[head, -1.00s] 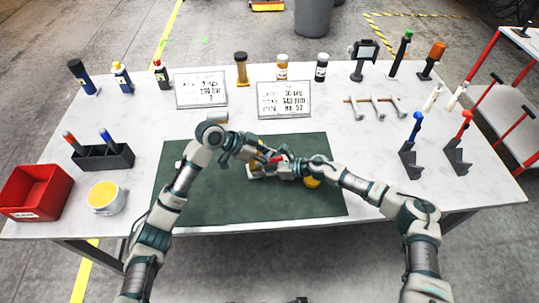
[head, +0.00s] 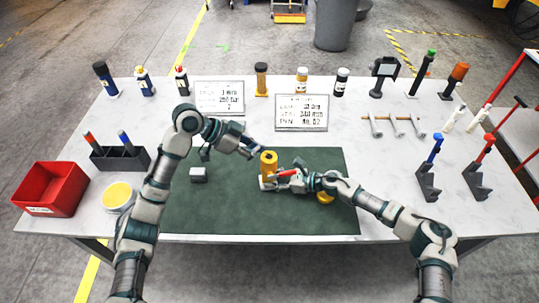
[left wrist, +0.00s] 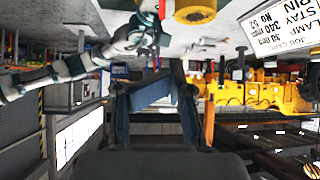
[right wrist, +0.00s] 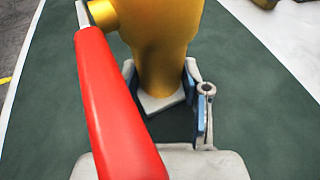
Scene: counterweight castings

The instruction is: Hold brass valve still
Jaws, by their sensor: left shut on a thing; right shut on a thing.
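The brass valve (head: 268,163) stands upright on the green mat, with a red lever (head: 288,172) towards the right. My right gripper (head: 270,182) is shut on its lower part. In the right wrist view the brass body (right wrist: 160,45) sits between the blue finger pads, the red lever (right wrist: 115,110) crosses in front, and a pale square foot (right wrist: 160,100) shows below. My left gripper (head: 256,152) is up and left of the valve, apart from it.
A grey block (head: 198,175) lies on the mat (head: 250,222) near my left arm. A yellow thing (head: 325,197) is partly hidden under my right arm. Cards (head: 301,113), bottles and tool stands line the back and right. A red bin (head: 50,190) is at left.

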